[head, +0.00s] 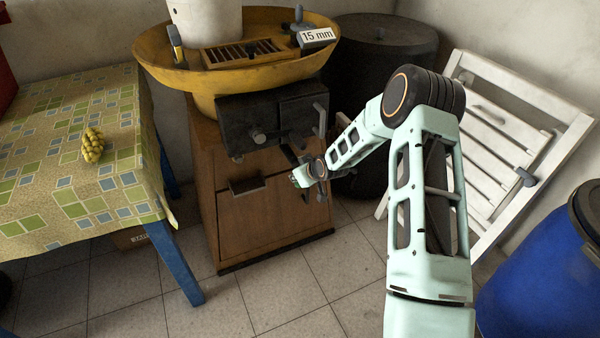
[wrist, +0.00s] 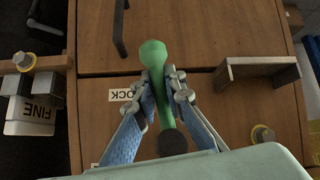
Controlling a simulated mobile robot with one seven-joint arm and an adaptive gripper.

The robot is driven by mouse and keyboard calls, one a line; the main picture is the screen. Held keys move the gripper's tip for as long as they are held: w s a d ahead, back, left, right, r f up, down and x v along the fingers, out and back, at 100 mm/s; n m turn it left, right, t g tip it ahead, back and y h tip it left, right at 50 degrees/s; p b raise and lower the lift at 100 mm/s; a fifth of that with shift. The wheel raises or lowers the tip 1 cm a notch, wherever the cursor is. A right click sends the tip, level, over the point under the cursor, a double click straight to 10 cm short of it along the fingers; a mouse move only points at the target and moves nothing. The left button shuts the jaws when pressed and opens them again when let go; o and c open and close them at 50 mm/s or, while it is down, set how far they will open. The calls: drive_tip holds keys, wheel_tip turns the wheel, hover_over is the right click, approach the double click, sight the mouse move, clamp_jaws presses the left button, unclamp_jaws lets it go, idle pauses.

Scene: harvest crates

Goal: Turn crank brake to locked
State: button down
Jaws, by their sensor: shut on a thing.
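A green lever (wrist: 153,52), which I take to be the crank brake, shows in the wrist view with a rounded end at the top and a dark round base (wrist: 172,143) below. My gripper (wrist: 161,80) is shut on its shaft, one finger on each side. A white label (wrist: 122,95) reading "OCK", partly covered by a finger, lies just left of the lever on the wooden front. In the head view my gripper (head: 317,170) is at the right side of the wooden cabinet (head: 265,220), and the lever is mostly hidden.
A bracket-like ledge (wrist: 257,68) stands out at the right of the wrist view, and a "FINE" tag (wrist: 38,115) hangs at the left. A yellow basin (head: 160,55) and dark metal housing (head: 250,110) top the cabinet. A cloth-covered table (head: 60,190) stands left; a blue barrel (head: 540,270) right.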

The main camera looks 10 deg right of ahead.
drive_tip(key=shift+s+a+f+m+g+y+p, duration=0.15)
drive_tip(key=shift+s+f+m+g+y+p, duration=0.2)
drive_tip(key=shift+s+f+y, duration=0.2)
drive_tip(key=shift+s+f, duration=0.1)
drive_tip(key=c, duration=2)
unclamp_jaws()
drive_tip(key=shift+a, duration=0.1)
drive_tip(key=shift+o, duration=0.2)
drive_tip(key=shift+w+r, duration=0.2)
drive_tip(key=shift+r, duration=0.1)
drive_tip(key=v, duration=1.2)
drive_tip(key=shift+f, duration=0.2)
drive_tip(key=shift+s, duration=0.15)
